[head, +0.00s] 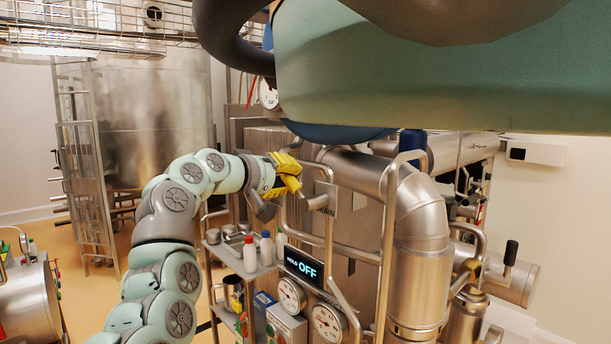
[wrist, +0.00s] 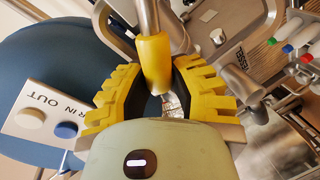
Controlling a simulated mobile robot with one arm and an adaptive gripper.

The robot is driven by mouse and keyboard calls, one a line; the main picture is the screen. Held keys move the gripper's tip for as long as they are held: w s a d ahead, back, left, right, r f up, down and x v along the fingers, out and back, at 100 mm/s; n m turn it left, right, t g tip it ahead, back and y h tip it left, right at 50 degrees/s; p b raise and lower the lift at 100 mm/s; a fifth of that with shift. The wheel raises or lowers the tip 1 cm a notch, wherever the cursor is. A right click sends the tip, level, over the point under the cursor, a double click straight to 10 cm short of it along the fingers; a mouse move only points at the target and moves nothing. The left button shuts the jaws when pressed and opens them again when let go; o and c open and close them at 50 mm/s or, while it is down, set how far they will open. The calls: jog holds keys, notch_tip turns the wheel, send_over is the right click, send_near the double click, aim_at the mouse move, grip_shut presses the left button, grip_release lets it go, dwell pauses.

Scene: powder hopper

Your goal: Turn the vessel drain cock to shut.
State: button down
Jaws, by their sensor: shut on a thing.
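The drain cock's lever shows in the wrist view as a metal rod with a yellow sleeve (wrist: 154,62). My gripper (head: 284,175) is in the middle of the head view, with its yellow ridged fingers around the sleeve. In the wrist view the fingers (wrist: 158,88) close on the sleeve from both sides. A label plate reading VESSEL (wrist: 238,60) is right of the lever in the wrist view. In the head view a plate (head: 327,208) with partly hidden lettering stands right of my gripper. The cock's body is mostly hidden, and I cannot tell the lever's exact angle.
A display reading HOLD OFF (head: 303,264) sits below my gripper, with gauges (head: 328,322) under it. A thick steel pipe (head: 421,230) stands to the right. A shelf with bottles (head: 249,252) is below my wrist. In the wrist view, an IN/OUT button plate (wrist: 45,120) is at left.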

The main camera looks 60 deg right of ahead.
jog(key=f+n, duration=0.1)
jog(key=n, duration=0.1)
jog(key=w+f+n+g+p, duration=0.1)
jog(key=f+n, duration=0.1)
jog(key=f+n+g+p, duration=0.1)
jog(key=f+n, duration=0.1)
jog(key=shift+w+d+f+y, duration=0.1)
jog(key=shift+w+f+y, duration=0.05)
jog(key=shift+y, duration=0.25)
jog(key=shift+f, duration=0.2)
dwell(0.3)
jog(key=c, duration=0.8)
grip_release()
jog(key=shift+r, duration=0.1)
jog(key=v, duration=1.2)
